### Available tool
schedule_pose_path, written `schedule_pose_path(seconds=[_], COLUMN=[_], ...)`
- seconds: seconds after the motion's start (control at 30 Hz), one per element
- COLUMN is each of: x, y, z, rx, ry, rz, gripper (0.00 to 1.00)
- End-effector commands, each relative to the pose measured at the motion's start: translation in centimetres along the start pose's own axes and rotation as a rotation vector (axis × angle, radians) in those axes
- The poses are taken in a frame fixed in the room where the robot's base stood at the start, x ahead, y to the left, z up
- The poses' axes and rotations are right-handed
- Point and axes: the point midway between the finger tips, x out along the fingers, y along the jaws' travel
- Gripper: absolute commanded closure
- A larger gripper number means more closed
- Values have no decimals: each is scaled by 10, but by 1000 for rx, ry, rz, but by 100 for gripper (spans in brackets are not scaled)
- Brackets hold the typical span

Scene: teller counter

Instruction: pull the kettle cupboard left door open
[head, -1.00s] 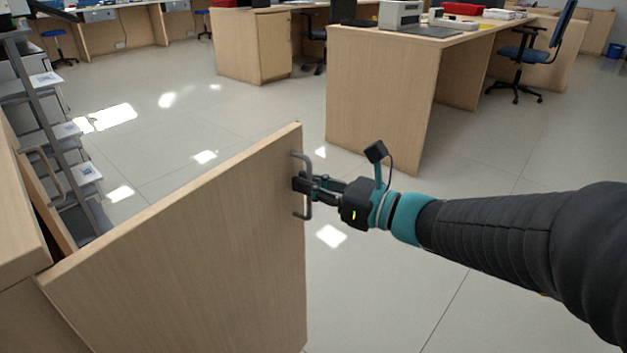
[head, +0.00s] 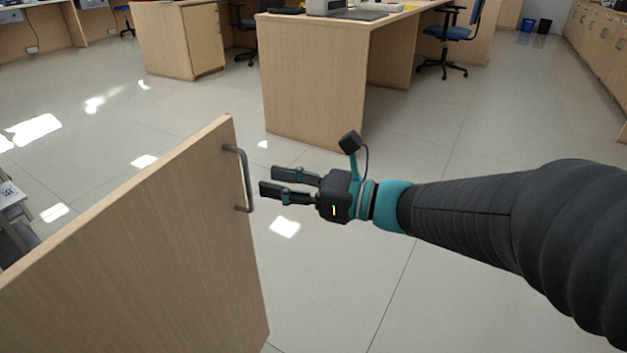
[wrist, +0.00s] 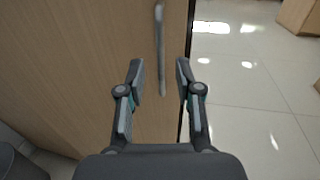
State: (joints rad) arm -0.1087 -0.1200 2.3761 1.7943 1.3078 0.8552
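The wooden cupboard door (head: 150,235) stands swung out at the left of the head view, with its free edge toward the middle. Its grey bar handle (head: 247,180) is fixed near that edge. My gripper (head: 267,181) is just right of the handle, apart from it, with its two fingers spread and nothing between them. In the wrist view the handle (wrist: 160,50) lies ahead of my open gripper (wrist: 160,75), roughly in line with the gap between the fingers. The door (wrist: 80,60) fills the left of that view. The hinge side is out of the head view.
A wooden desk (head: 315,85) stands beyond the door, with a blue office chair (head: 450,35) behind it. A grey slatted thing (head: 12,205) shows at the left edge. The tiled floor (head: 400,150) between is clear.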

Motion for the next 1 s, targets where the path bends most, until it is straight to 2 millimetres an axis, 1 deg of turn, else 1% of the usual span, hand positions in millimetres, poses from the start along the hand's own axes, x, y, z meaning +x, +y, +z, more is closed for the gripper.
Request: schedule_pose_path(seconds=[0.03,0.2,0.4,0.6,0.9,1.0], x=[-10,-34,-52,-59,-59,-59], y=[-1,0,0,1,1,0], z=[0,0,0,0,0,-1], rx=[0,-1,0,1,-2,-34], ry=[1,1,0,1,1,3], rz=[-5,-4,-1,1,2,-2], gripper=[65,65,65,65,65,65])
